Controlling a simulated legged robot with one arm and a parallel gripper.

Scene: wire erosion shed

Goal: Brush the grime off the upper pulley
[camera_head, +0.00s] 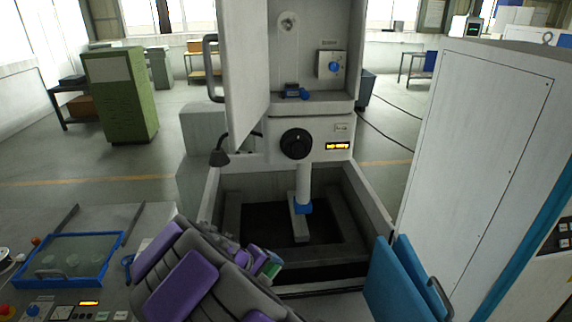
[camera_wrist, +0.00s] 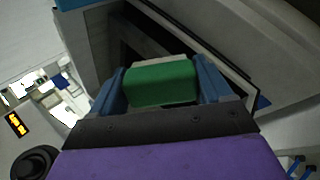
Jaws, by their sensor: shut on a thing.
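The upper pulley (camera_head: 288,22) is a small pale wheel at the top of the machine's open upper cabinet in the head view. A pale strip runs down below it. Any grime on it is too small to tell. My gripper (camera_head: 268,264) is low in front of the machine, over the front of its tank, well below and apart from the pulley. In the wrist view, the blue fingers of my gripper (camera_wrist: 162,86) are shut on a green block, apparently the brush (camera_wrist: 160,84), with a pale edge beyond it. The pulley is not identifiable in the wrist view.
The cabinet door (camera_head: 246,75) stands open left of the pulley. A lamp (camera_head: 219,156) juts out below it. A black knob (camera_head: 296,144) sits on the machine front. Blue panels (camera_head: 400,285) stand front right, and a tray with a blue frame (camera_head: 68,262) lies front left.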

